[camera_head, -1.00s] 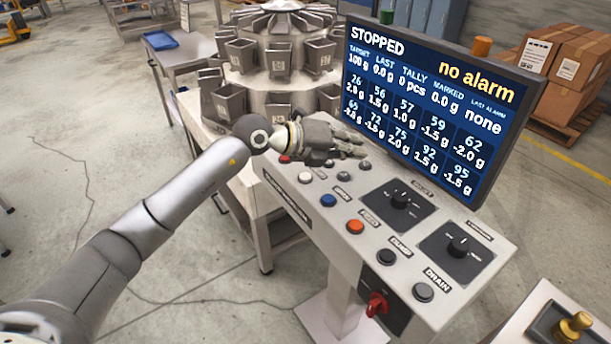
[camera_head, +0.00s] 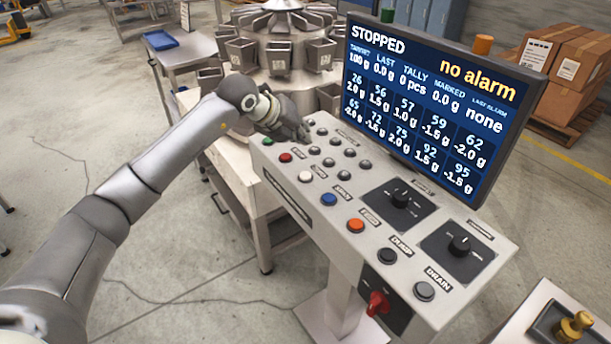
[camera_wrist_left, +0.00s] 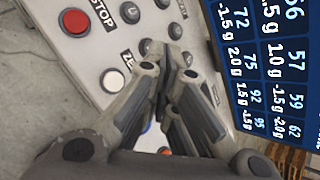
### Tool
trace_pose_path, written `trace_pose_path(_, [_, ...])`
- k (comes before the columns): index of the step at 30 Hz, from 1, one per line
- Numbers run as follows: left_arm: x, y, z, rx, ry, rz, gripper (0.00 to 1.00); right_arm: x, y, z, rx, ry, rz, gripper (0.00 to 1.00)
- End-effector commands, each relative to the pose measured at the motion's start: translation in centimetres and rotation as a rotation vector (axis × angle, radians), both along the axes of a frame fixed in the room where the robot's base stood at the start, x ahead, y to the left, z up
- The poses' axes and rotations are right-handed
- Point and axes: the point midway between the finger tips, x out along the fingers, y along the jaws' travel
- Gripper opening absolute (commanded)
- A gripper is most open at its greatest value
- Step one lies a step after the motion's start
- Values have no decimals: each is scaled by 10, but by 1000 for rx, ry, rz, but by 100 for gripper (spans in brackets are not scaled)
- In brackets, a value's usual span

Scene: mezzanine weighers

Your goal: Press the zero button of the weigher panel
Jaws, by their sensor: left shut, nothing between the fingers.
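The weigher panel (camera_head: 300,205) is a light grey sloped console. Its white button (camera_head: 305,176) sits between the red stop button (camera_head: 285,157) and the blue button (camera_head: 328,199). In the left wrist view the white button (camera_wrist_left: 112,81) has a label starting "ZE", partly hidden by my finger. My left gripper (camera_head: 302,133) is shut and empty over the panel's far left part, beyond the white button and apart from it. In the left wrist view its closed fingertips (camera_wrist_left: 168,50) are near small grey buttons. My right gripper is not in view.
The screen (camera_head: 430,110) behind the panel reads "STOPPED" and "no alarm". Two dark rotary knobs (camera_head: 401,197) and a red switch (camera_head: 376,303) are on the console. The multihead weigher (camera_head: 280,50) stands behind. Open floor lies to the left.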

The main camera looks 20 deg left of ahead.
Motion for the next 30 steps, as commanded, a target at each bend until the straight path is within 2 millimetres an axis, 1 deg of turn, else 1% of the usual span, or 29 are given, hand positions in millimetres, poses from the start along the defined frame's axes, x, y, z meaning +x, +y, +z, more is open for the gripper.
trace_pose_path(1, [0,0,-8,0,2,-1,0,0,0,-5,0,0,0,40])
trace_pose_path(5, [0,0,-23,1,1,0,0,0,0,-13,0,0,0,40])
trace_pose_path(11, [0,0,-53,0,2,-1,0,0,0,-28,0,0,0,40])
trace_pose_path(15, [0,0,-72,-1,0,-1,0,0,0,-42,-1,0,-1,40])
trace_pose_path(20, [0,0,-80,-1,0,-1,0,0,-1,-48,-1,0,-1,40])
trace_pose_path(30, [0,0,-80,-1,0,-1,0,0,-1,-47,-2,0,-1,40])
